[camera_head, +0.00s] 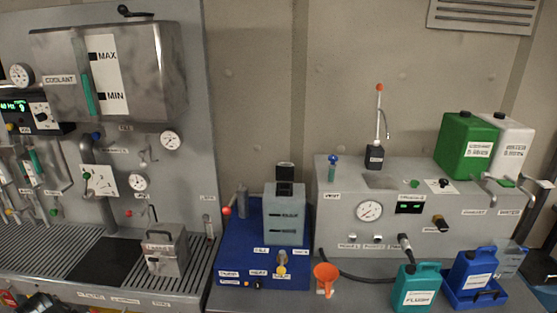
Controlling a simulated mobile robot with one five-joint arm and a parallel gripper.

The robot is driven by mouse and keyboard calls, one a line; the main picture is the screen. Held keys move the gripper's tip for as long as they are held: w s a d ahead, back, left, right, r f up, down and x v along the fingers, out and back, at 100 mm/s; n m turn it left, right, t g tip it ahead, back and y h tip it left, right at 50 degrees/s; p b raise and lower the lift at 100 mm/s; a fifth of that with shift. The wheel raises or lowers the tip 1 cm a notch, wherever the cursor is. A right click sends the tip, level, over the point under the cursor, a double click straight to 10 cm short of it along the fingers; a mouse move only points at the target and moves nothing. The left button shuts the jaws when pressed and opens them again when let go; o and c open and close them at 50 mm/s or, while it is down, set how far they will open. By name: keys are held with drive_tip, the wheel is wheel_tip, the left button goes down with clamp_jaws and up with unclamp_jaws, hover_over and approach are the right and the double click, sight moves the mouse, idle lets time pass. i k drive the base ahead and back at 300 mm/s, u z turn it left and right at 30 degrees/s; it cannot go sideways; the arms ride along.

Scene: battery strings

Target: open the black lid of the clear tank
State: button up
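The clear tank (284,226) is a pale blue-grey, see-through box with two dark label strips on its front. It stands upright on a blue base unit in the middle of the view. On its top is a black square part (285,189). A second black piece (285,171) stands upright behind it and looks like the lid raised, though I cannot be sure at this size. I cannot make out my gripper in this view, and nothing touches the tank.
The blue base (232,262) has a red-knobbed lever (227,211) left of the tank. An orange funnel (325,275) and teal flush jug (416,287) are at front right. A grey console (335,225) stands right, a metal box (165,252) left. Space above the tank is clear.

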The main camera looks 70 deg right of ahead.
sight(284, 172)
drive_tip(key=z, duration=0.2)
drive_tip(key=i, duration=1)
